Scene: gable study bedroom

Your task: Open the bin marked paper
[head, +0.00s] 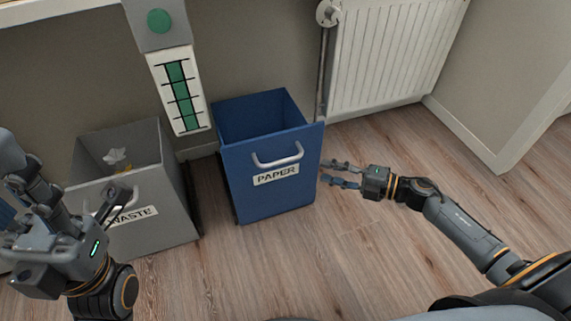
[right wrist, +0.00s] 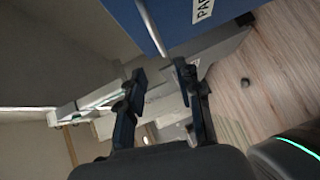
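The blue bin marked PAPER (head: 242,200) stands on the floor against the wall, in the middle of the head view. Its top is uncovered and its blue inside shows, with no contents visible. A silver handle (head: 278,163) is on its front above the label. My right gripper (head: 326,172) is open and empty, just right of the bin's front, its fingers pointing left. In the right wrist view, the blue bin front (right wrist: 175,22) lies beyond the fingertips, with a pale bar on it. My left gripper (head: 65,190) is at the left, fingers spread and empty, before the grey bin.
A grey bin marked WASTE (head: 180,220) stands left of the paper bin, with crumpled white matter (head: 117,158) inside. A white radiator (head: 390,60) with a pipe is on the wall behind, to the right. The wooden floor (head: 310,255) in front is clear.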

